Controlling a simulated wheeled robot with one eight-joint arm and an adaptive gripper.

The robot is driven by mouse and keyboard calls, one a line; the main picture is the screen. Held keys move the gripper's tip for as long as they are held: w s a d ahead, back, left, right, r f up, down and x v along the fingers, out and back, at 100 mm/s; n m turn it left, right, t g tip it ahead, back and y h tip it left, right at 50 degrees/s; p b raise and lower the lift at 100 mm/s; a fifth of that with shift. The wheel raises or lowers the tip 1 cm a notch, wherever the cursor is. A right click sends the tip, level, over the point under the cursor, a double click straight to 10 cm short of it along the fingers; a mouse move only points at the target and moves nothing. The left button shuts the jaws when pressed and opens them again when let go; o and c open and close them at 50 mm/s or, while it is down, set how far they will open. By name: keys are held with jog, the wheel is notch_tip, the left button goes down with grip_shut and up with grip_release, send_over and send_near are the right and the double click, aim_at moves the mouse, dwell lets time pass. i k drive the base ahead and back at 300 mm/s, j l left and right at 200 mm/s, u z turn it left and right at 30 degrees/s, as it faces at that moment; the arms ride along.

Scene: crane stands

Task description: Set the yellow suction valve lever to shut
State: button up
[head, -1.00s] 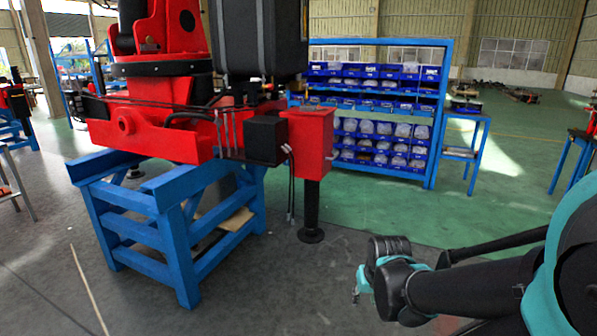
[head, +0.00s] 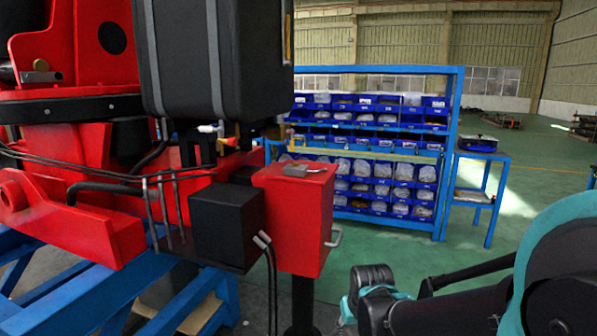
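Beneath the black tank (head: 190,60) on the red crane (head: 130,228), a small yellow piece (head: 230,142) shows next to a small white and red fitting (head: 210,128). The yellow piece may be the suction valve lever, but it is too small to tell its setting. My folded arm fills the lower right. Its wrist end, with my gripper (head: 346,308) at the bottom edge, is well to the right of and below the yellow piece, apart from the crane. The fingers are mostly hidden or cut off, so their opening is unclear.
A red box (head: 295,225) with a metal handle and a black box (head: 226,226) with hanging cables stick out from the crane's near side. The blue stand (head: 60,285) is below. A blue rack of bins (head: 452,125) and a small blue table (head: 492,200) stand behind. Green floor is open at right.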

aim_at(292, 131)
jog(key=i+u, duration=0.1)
jog(key=i, duration=0.4)
jog(key=i+l+u, duration=0.1)
jog(key=i, duration=0.35)
jog(key=k+l, duration=0.1)
jog(key=l, duration=0.2)
jog(key=k+l+u, duration=0.1)
jog(key=l, duration=0.2)
jog(key=k+l+u, duration=0.1)
jog(key=l, duration=0.25)
